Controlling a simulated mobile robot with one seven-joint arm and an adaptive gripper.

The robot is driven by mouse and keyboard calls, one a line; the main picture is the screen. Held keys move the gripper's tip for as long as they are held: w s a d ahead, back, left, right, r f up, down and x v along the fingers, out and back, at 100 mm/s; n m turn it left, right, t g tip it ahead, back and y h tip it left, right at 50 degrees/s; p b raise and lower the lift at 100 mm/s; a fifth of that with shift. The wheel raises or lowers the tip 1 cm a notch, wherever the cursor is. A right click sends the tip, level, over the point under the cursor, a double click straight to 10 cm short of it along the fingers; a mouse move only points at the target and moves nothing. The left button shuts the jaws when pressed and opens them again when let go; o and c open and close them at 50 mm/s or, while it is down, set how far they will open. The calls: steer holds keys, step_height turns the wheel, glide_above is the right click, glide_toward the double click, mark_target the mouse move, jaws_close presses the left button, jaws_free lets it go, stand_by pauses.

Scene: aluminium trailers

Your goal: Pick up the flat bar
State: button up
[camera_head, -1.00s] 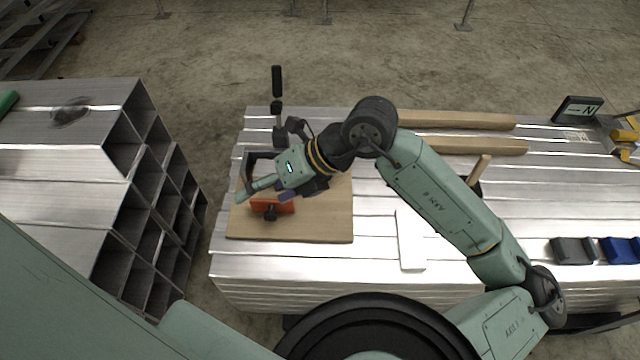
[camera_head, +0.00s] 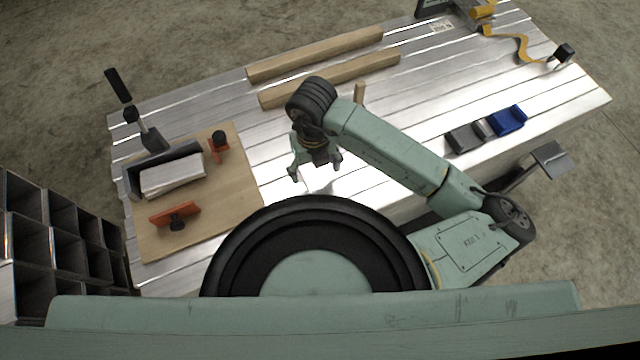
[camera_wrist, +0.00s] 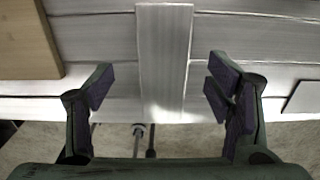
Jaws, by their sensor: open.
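The flat bar (camera_wrist: 165,58) is a pale brushed-metal strip in the wrist view. It lies on the ribbed aluminium surface, its length running up the picture, with its near end by the surface edge. My gripper (camera_wrist: 160,92) is open, one finger on each side of the bar with a gap to both. Whether the fingertips are above the bar or level with it I cannot tell. In the head view my gripper (camera_head: 316,175) points down over the surface, and it and my body hide most of the bar.
A wooden board (camera_head: 231,186) at left carries a vise (camera_head: 131,180) holding a metal block (camera_head: 172,175) and an orange-handled clamp (camera_head: 175,215). Two wooden beams (camera_head: 330,78) lie behind my arm. Grey and blue blocks (camera_head: 507,120) sit at right.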

mark_target(316, 178)
steer(key=shift+w+d+f+p, duration=0.15)
steer(key=shift+f+p, duration=0.4)
steer(key=shift+f, duration=1.8)
steer(key=shift+c, duration=0.5)
steer(key=c, duration=1.6)
